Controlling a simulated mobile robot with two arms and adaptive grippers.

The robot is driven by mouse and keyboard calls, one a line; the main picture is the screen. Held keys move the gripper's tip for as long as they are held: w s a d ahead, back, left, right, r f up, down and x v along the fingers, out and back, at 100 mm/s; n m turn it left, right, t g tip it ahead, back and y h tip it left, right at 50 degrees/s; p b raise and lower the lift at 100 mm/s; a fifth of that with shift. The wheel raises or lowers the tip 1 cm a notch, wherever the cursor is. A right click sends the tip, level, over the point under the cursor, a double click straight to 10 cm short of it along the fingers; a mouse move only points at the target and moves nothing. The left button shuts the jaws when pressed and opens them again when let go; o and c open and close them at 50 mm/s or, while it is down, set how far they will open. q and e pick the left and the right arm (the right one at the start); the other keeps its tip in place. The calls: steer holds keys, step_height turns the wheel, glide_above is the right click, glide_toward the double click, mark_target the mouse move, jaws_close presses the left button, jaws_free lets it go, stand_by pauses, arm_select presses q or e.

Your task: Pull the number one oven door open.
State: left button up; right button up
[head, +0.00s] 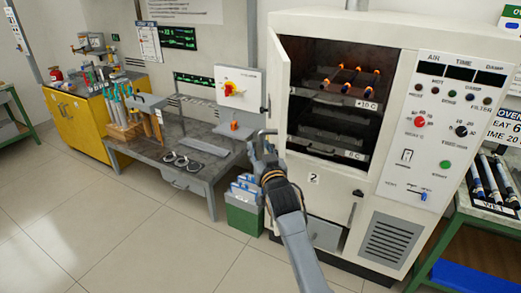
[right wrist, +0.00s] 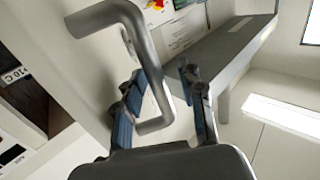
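The white oven (head: 385,33) stands at the right of the head view. Its upper door (head: 279,90) is swung open at the left side, and the dark interior shows. No number is readable on this door. Its grey bent bar handle (head: 266,132) also shows large in the right wrist view (right wrist: 146,50). My right gripper (head: 268,158) is at the handle; in the right wrist view its fingers (right wrist: 166,100) are apart, with the handle's lower end between or just beyond them. I cannot tell whether they touch it. My left gripper is not in view.
Inside are racks, the upper (head: 335,97) with several orange-tipped rods. A lower door is marked 2 (head: 314,179). A green bin (head: 243,218) stands below the open door, beside a grey bench (head: 190,185). A green-framed table (head: 470,215) stands right. Floor at left is clear.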

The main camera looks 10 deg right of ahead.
steer(key=shift+s, duration=0.1)
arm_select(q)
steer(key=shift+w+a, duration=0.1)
arm_select(e)
steer(key=s, duration=1.1)
steer(key=shift+s+d, duration=0.4)
steer(key=shift+d, duration=0.05)
steer(key=shift+c, duration=0.2)
